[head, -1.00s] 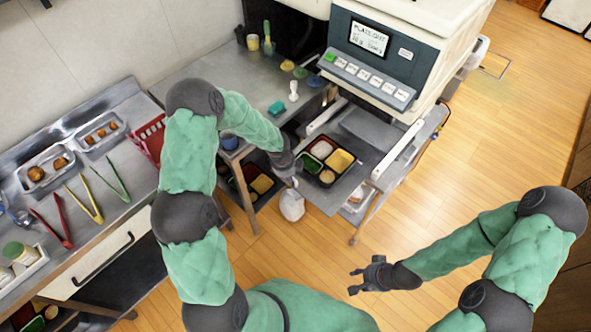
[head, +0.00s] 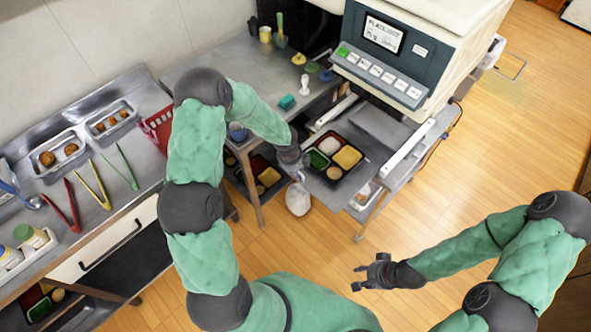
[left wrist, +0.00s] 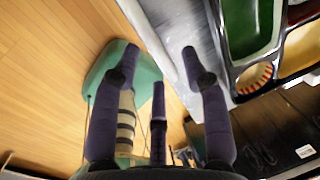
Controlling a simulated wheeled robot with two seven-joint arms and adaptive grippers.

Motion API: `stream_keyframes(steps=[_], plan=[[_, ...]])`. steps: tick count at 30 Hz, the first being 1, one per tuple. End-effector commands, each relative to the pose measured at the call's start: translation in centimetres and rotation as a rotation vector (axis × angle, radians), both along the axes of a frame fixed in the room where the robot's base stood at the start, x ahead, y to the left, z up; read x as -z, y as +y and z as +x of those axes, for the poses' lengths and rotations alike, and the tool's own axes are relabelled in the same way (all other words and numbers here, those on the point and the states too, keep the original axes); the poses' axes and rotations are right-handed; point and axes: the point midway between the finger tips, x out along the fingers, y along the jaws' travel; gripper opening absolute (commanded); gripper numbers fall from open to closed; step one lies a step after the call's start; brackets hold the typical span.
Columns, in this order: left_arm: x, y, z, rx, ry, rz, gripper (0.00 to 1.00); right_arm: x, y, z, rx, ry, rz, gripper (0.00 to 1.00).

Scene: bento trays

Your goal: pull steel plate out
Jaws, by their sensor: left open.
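The steel plate (head: 337,194) sticks out toward me from under the white machine (head: 410,60). A black bento tray (head: 322,173) with several filled compartments sits on it. My left gripper (head: 302,172) is at the plate's near left edge. In the left wrist view, the left gripper (left wrist: 158,62) is open, and the plate's grey edge (left wrist: 177,30) passes between its spread fingers. One finger overlaps the plate; whether it touches cannot be told. The tray also shows in that view (left wrist: 234,72). My right gripper (head: 358,278) is open and empty over the floor.
A white bag-like object (head: 298,200) is just below the left gripper. A side table (head: 245,75) stands left of the machine, with more trays on its lower shelf. A counter (head: 110,190) with tongs is at far left.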

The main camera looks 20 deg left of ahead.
Motion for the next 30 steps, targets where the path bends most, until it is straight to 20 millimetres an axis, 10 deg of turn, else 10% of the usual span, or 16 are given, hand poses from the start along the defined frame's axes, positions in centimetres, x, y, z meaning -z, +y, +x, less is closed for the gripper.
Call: stream_keyframes(steps=[18,30], plan=[[-10.1,0.7,-1.8,-0.001,-0.002,0.001,0.45,0.0,0.0,0.0,0.0,0.0,0.0,0.4],[-11.5,0.8,-2.1,0.0,-0.001,0.001,0.45,0.0,0.0,0.0,0.0,0.0,0.0,0.4]])
